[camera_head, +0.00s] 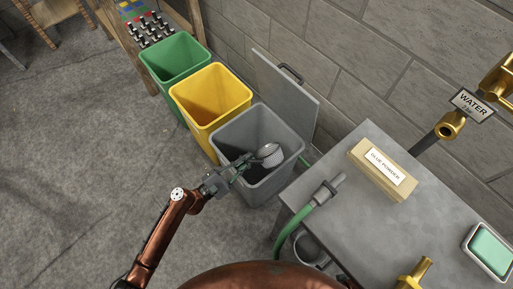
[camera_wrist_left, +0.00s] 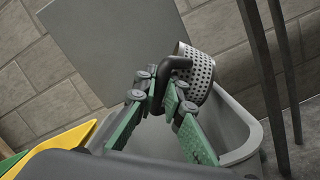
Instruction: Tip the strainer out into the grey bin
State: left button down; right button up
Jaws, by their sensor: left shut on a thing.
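The strainer (camera_head: 271,152) is a pale metal basket with many small holes. In the head view it is over the open mouth of the grey bin (camera_head: 257,120). My left gripper (camera_head: 243,164) is shut on its dark handle, near the bin's left inner side. In the left wrist view, the green fingers (camera_wrist_left: 163,97) close around the dark curved handle, and the strainer (camera_wrist_left: 201,74) hangs tilted beyond them. The grey bin's rim (camera_wrist_left: 248,147) shows below it. I cannot see whether anything is inside the strainer. My right gripper is not in view.
The grey bin's lid (camera_head: 285,88) stands open against the wall. A yellow bin (camera_head: 210,95) and a green bin (camera_head: 173,58) stand to its left.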

pick_arm(q)
jog(key=shift+w+a+r+n, duration=0.15)
jog(key=shift+w+n, duration=0.05)
jog(key=shift+n, duration=0.4)
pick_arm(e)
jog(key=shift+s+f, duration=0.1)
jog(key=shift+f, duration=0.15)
pick_arm(q)
jog(key=shift+w+a+r+n+t, duration=0.15)
jog(key=shift+w+n+t, duration=0.1)
jog(key=shift+n, duration=0.3)
jog(key=shift+w+a+n+t, duration=0.1)
jog(key=shift+n+t, duration=0.15)
jog(key=shift+n, duration=0.3)
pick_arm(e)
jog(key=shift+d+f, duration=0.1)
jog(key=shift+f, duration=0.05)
pick_arm(q)
jog(key=shift+w+a+n+t+y, duration=0.15)
jog(key=shift+w+n+y, duration=0.05)
jog(key=shift+n, duration=0.3)
jog(key=shift+w+a+n+t+y, duration=0.1)
jog(key=shift+w+n+t+y, duration=0.1)
jog(key=shift+n, duration=0.3)
jog(key=shift+w+a+n+p, duration=0.3)
jog(key=shift+w+a+n, duration=0.45)
jog(key=shift+n, duration=0.35)
